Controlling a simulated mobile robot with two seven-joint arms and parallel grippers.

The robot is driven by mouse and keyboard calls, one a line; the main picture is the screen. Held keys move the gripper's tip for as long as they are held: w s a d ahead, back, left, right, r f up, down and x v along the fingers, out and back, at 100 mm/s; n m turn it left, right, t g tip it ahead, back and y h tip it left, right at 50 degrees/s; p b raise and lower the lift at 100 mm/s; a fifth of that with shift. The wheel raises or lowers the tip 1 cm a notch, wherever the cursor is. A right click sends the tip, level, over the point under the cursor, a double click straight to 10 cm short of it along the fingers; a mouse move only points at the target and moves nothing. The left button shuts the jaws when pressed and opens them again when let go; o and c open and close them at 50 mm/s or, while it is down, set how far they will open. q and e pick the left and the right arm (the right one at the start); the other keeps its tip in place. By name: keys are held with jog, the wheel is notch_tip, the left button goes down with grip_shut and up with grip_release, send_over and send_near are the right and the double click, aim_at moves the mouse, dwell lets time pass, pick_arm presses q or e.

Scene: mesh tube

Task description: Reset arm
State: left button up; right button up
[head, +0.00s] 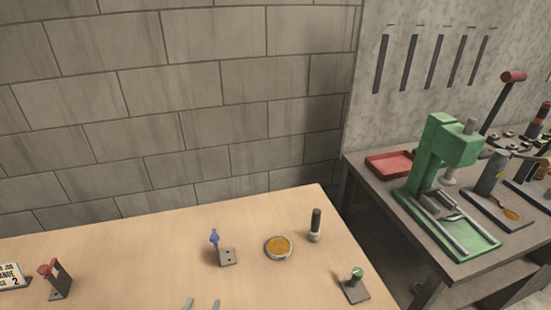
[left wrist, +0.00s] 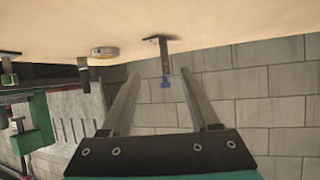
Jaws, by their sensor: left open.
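That view is upside down, with the tabletop (left wrist: 230,20) along the top. A blue-topped piece on a small metal plate (head: 227,257) stands beyond the fingertips on the table. In the wrist view its blue end (left wrist: 166,84) shows between the fingers, apart from them. My right gripper is not in view.
On the wooden table (head: 120,260) are a round dish of orange-brown material (head: 279,246), a black-handled tool (head: 315,225), a green-knobbed piece (head: 355,284) and a red-knobbed bracket (head: 55,277). A green press (head: 440,165) and red tray (head: 388,164) stand on the right bench. A block wall stands behind.

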pick_arm(q)
jog(key=s+r+m+g, duration=0.1)
jog(key=s+r+g, duration=0.1)
jog(key=s+g, duration=0.45)
jog(key=s+r+m+g, duration=0.1)
jog(key=s+r+g, duration=0.2)
jog(key=s, duration=0.6)
notch_tip(320, 180, down, 27)
jog(key=s+b, duration=0.2)
jog(key=b, duration=0.2)
jog(key=s+a+f+g+b, duration=0.2)
jog(key=s+f+b, duration=0.2)
jog(key=s+f, duration=1.1)
notch_tip(320, 180, down, 3)
jog(key=shift+s+a+r, duration=0.2)
jog(key=shift+s+a, duration=0.1)
jog(key=shift+a, duration=0.1)
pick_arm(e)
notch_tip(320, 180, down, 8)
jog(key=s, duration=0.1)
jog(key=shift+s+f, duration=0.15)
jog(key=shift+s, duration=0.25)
